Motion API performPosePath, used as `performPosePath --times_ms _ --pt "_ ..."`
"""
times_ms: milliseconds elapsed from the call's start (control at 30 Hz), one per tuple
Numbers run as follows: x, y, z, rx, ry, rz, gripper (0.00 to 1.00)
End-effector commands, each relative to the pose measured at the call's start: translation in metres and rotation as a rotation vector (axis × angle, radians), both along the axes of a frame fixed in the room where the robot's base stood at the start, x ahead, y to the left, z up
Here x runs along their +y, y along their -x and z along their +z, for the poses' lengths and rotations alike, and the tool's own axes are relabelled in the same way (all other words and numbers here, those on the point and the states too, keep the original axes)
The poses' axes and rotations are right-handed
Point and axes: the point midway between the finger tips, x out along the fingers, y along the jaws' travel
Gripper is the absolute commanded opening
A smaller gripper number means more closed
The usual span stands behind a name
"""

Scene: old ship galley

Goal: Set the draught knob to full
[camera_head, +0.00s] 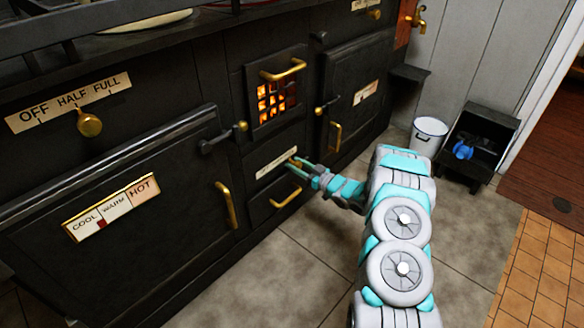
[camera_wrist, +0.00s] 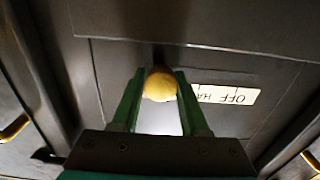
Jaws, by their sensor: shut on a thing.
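A round brass knob (camera_wrist: 160,85) is between the two green fingers of my gripper (camera_wrist: 161,77) in the wrist view. My gripper (camera_head: 301,166) is shut on it, low on the black stove front below the fire grate. A pale label strip (camera_head: 276,162) lies beside the knob; in the wrist view the strip (camera_wrist: 235,95) is upside down and reads OFF and HA, the rest covered by a finger. The knob is at the end of the strip away from OFF. In the head view my fingers mostly hide the knob.
Another brass knob (camera_head: 89,123) sits under an OFF HALF FULL plate (camera_head: 68,102) at the upper left. A COOL WARM HOT plate (camera_head: 111,207) is on the oven door. A glowing grate (camera_head: 277,97) is above my gripper. A white bucket (camera_head: 429,136) stands on the right.

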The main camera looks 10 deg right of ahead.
Motion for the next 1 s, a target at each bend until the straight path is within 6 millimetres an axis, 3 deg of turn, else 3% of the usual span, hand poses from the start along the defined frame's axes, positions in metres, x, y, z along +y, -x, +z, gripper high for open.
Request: performPosePath --times_ms 267,300,533,833,1000 --pt "-0.006 -0.003 0.001 -0.002 0.001 -0.014 0.0" --pt "-0.006 -0.003 0.001 -0.002 0.001 -0.014 0.47" --pt "-0.005 -0.003 0.001 -0.002 0.001 -0.011 0.73" --pt "-0.005 0.0 0.001 -0.001 0.0 -0.009 0.73" --pt "-0.016 0.014 0.0 0.001 -0.001 -0.01 0.73"
